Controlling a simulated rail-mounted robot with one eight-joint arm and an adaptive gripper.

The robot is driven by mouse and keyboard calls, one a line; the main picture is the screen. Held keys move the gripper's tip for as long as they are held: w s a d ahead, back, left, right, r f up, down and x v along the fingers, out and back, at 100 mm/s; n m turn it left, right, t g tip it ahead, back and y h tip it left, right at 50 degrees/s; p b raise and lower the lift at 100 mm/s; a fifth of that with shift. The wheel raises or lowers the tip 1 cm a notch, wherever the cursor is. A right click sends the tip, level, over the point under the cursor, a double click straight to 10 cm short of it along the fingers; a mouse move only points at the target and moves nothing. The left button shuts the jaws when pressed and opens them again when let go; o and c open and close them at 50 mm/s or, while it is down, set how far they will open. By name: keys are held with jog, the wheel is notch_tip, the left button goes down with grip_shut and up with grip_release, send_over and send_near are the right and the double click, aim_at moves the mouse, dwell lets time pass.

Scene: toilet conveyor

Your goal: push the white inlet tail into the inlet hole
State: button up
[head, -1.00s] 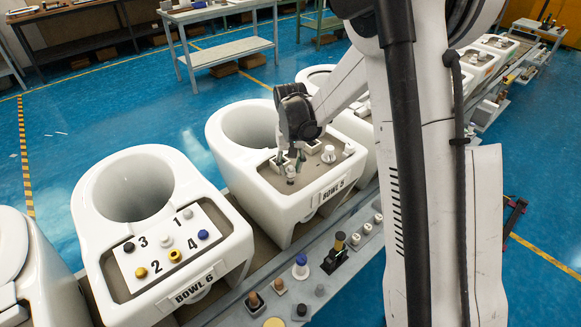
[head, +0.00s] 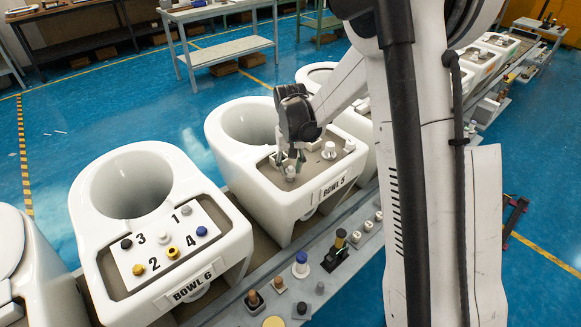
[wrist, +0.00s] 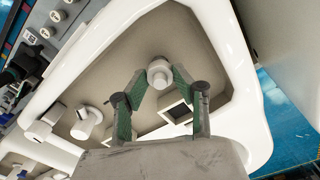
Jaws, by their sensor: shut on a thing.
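My gripper (head: 290,166) is over the beige deck of bowl 5 (head: 258,180). In the wrist view its two green-padded fingers (wrist: 155,82) are shut on a short white cylinder, the white inlet tail (wrist: 159,70). The tail also shows below the fingers in the head view (head: 290,172). It stands roughly upright at the deck. Its lower end and the inlet hole are hidden, so I cannot tell how deep it sits. A dark square opening (wrist: 178,113) lies beside it in the deck.
Other white fittings (wrist: 87,122) stand on the same deck. Bowl 6 (head: 150,220) stands to the left with a numbered plate of plugs. A rail (head: 265,305) with loose parts runs along the front. The bowl's raised white rim surrounds the deck.

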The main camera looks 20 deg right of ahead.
aim_at(290, 167)
jog(key=shift+f+b, duration=0.7)
jog(key=shift+f, duration=0.2)
jog(key=shift+r, duration=0.2)
jog(key=shift+r+p, duration=0.7)
jog(key=shift+r, duration=0.6)
jog(key=shift+b, duration=0.75)
dwell(1.3)
jog(key=shift+f+b, duration=1.3)
jog(key=shift+f, duration=0.15)
jog(key=o, duration=1.2)
jog(key=shift+c, duration=0.2)
notch_tip(290, 167, up, 12)
